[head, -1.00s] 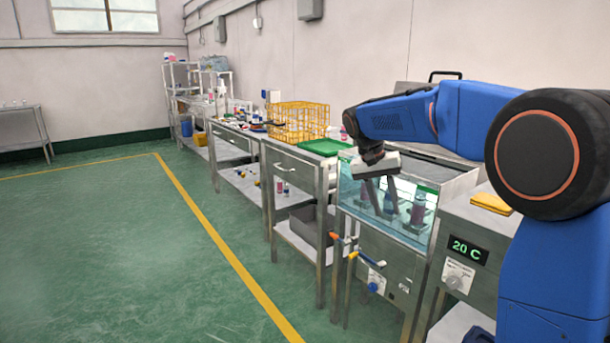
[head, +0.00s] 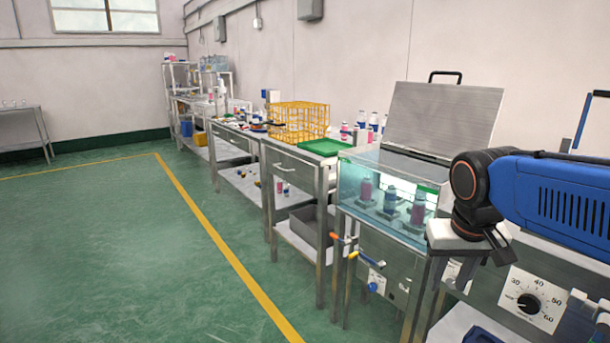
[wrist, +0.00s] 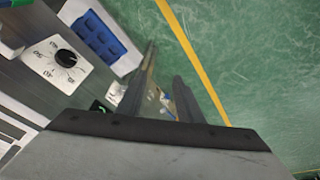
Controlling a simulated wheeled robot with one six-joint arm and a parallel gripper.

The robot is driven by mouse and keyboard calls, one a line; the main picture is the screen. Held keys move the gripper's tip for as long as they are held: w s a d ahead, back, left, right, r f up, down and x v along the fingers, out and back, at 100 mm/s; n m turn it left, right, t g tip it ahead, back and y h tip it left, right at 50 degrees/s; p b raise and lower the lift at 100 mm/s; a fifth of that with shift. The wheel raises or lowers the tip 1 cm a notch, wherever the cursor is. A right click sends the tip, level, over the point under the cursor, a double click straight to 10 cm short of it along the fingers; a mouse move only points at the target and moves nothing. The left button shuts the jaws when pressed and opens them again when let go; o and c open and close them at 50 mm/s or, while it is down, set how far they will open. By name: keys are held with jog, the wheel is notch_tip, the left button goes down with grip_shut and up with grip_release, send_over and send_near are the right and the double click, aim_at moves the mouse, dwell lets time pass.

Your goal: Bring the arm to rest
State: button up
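My gripper (wrist: 165,70) shows in the wrist view as two dark fingers pointing down, with a gap between them and nothing held. In the head view my gripper's pale body (head: 455,236) hangs at the right, in front of the bath's right end and the neighbouring machine. My blue arm reaches in from the right edge. The water bath (head: 392,197) stands left of the gripper, with several bottles in its clear tank. Its hinged lid (head: 443,118) is raised.
A machine with a dial (head: 529,303) stands below my arm. A yellow basket (head: 298,118) and a green tray (head: 325,147) sit on the bench to the left. The green floor left of the yellow line (head: 215,243) is clear. A blue object (wrist: 97,34) shows in the wrist view.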

jog(key=s+f+n+t, duration=0.1)
jog(key=s+f+t, duration=0.1)
jog(key=s+f, duration=0.5)
jog(key=shift+s+f+y, duration=0.4)
jog(key=shift+s, duration=1.65)
jog(key=shift+d, duration=0.1)
dwell(1.5)
